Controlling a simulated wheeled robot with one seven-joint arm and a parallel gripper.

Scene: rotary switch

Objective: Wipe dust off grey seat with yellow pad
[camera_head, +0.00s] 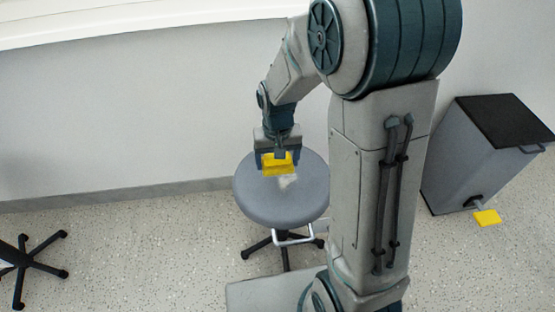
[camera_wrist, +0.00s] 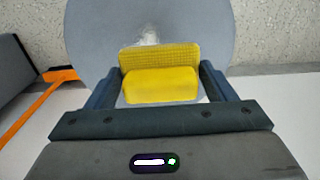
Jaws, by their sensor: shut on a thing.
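The yellow pad (camera_head: 278,168) is held between the fingers of my gripper (camera_head: 277,157), over the back part of the round grey seat (camera_head: 262,207). In the wrist view the pad (camera_wrist: 160,85) spans the space between the two fingers (camera_wrist: 160,76), with a ribbed strip along its far side. A whitish patch of dust (camera_head: 287,181) lies on the seat just in front of the pad in the head view. It also shows in the wrist view (camera_wrist: 150,37), beyond the pad. I cannot tell whether the pad touches the seat.
The seat stands on a dark base with a metal bar (camera_head: 297,237). A grey bin (camera_head: 475,165) with a black lid and yellow pedal stands at the right. Another dark wheeled base (camera_head: 30,262) is at the lower left. A pale wall rises behind.

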